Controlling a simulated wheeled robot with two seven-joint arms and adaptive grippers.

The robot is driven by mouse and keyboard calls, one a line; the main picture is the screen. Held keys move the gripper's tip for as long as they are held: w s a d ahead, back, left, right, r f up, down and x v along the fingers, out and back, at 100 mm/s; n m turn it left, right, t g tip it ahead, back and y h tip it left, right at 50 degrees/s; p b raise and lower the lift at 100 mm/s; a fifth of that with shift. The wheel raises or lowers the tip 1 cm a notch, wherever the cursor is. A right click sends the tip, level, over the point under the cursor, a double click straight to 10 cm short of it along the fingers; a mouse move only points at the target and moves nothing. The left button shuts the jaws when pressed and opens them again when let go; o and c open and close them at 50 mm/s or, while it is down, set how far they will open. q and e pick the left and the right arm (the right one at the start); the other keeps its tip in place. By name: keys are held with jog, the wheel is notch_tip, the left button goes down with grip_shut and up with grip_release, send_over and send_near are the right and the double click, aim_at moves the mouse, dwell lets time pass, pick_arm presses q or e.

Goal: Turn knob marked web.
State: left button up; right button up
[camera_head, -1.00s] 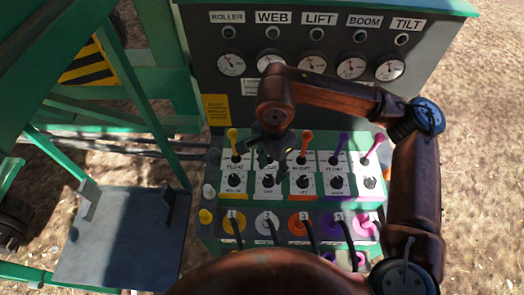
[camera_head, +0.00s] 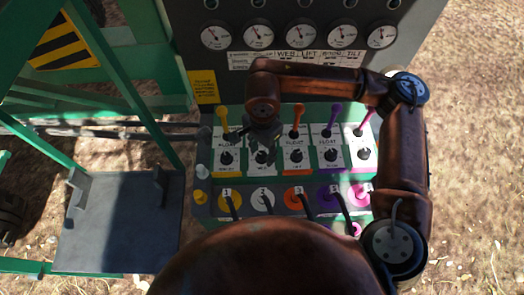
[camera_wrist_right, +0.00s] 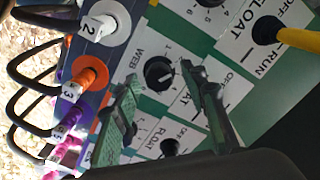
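The knob marked WEB (camera_head: 262,157) is a black round dial on a white plate, second from the left in the knob row. In the right wrist view the black WEB knob (camera_wrist_right: 160,73) shows a white pointer mark and lies between the fingertips, with its label beside it. My right gripper (camera_head: 264,139) is over the second column of the panel, just above the knob in the head picture. In the wrist view the right gripper (camera_wrist_right: 162,80) has its two fingers apart around the knob's outline; contact cannot be told. My left gripper is not in view.
Coloured levers stand behind the knobs, including a yellow lever (camera_head: 222,118) and an orange lever (camera_head: 297,118). A neighbouring knob (camera_head: 296,156) is close on the right. Numbered plugs with black cables, such as the orange plug (camera_head: 294,198), line the front. Gauges (camera_head: 258,36) sit above.

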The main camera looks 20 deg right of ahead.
grip_shut()
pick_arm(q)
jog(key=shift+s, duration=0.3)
pick_arm(e)
jog(key=shift+m, duration=0.4)
jog(key=m, duration=0.9)
jog(key=shift+s+r+p, duration=0.1)
jog(key=shift+p, duration=0.2)
jog(key=m, duration=0.4)
jog(key=shift+p, duration=0.35)
jog(key=m+p, duration=0.1)
jog(key=m, duration=0.2)
jog(key=shift+m, duration=0.3)
pick_arm(q)
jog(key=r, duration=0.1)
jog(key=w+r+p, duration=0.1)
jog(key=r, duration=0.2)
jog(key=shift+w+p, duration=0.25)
jog(key=shift+p, duration=0.1)
pick_arm(e)
jog(key=m, duration=0.6)
jog(key=shift+a, duration=0.15)
jog(key=shift+m, duration=0.3)
